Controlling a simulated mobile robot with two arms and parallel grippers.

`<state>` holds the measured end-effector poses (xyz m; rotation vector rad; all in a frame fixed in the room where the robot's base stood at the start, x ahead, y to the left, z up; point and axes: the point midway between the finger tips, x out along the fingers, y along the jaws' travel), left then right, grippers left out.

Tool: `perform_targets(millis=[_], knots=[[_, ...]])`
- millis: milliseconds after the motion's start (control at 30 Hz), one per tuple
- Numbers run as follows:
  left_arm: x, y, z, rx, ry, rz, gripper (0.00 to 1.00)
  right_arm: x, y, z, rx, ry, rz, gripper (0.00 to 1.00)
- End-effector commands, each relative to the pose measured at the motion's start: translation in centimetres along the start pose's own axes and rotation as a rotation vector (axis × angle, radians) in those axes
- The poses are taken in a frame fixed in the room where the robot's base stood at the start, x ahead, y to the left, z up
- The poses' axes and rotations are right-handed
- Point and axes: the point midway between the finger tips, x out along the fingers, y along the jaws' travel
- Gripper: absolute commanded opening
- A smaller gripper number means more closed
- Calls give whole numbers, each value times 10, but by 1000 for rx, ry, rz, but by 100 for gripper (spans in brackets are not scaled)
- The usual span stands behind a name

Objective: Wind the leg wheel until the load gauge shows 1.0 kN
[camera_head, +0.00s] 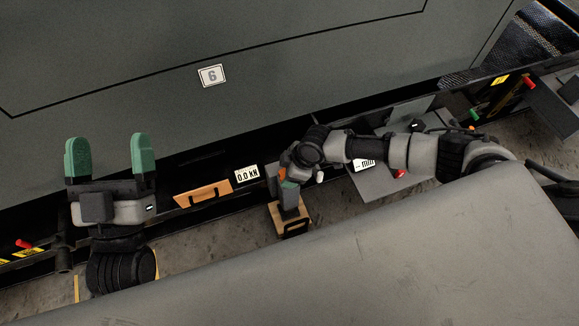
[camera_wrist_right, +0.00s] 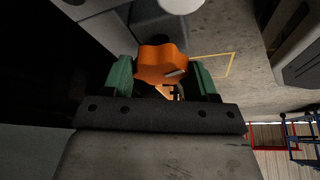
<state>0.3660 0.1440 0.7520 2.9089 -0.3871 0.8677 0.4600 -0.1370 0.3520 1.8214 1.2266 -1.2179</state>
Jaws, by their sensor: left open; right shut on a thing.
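The leg wheel (camera_wrist_right: 161,66) is an orange lobed knob in the right wrist view. My right gripper (camera_wrist_right: 163,78) is shut on it, with one green finger on each side. In the head view my right gripper (camera_head: 286,180) is beside the grey leg, and the wheel is mostly hidden there. The load gauge (camera_head: 247,173) is a small white display reading 0.0 kN, just left of that gripper. My left gripper (camera_head: 108,156) is open and empty, its green fingers pointing up in front of the grey enclosure.
The grey enclosure (camera_head: 210,50) with a plate marked 6 fills the back. An orange handled piece (camera_head: 203,194) lies left of the gauge. A wooden block (camera_head: 290,222) is under the leg. A white mm display (camera_head: 364,165) is partly behind my right arm. A grey surface fills the front.

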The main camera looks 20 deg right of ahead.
Motion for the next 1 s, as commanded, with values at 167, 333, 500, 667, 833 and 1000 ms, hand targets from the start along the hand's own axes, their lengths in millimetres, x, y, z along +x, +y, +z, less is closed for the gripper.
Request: perform_targets(millis=[167, 333, 500, 667, 833, 1000], knots=[[-6, -7, 34, 12, -323, -16, 83, -3, -1, -2, 71, 0, 28, 34], [-27, -13, 65, 19, -623, -33, 83, -3, -1, -2, 140, 0, 56, 34], [-57, -20, 86, 23, -900, -51, 83, -3, -2, -1, 205, 0, 83, 34], [-87, -24, 96, 23, -1119, -66, 83, -2, -2, -1, 257, -1, 105, 34], [-113, -27, 99, 22, -1292, -79, 83, -1, -2, -1, 298, 0, 122, 34], [-131, -28, 98, 19, -1401, -87, 83, -1, -1, -1, 324, 0, 134, 34]])
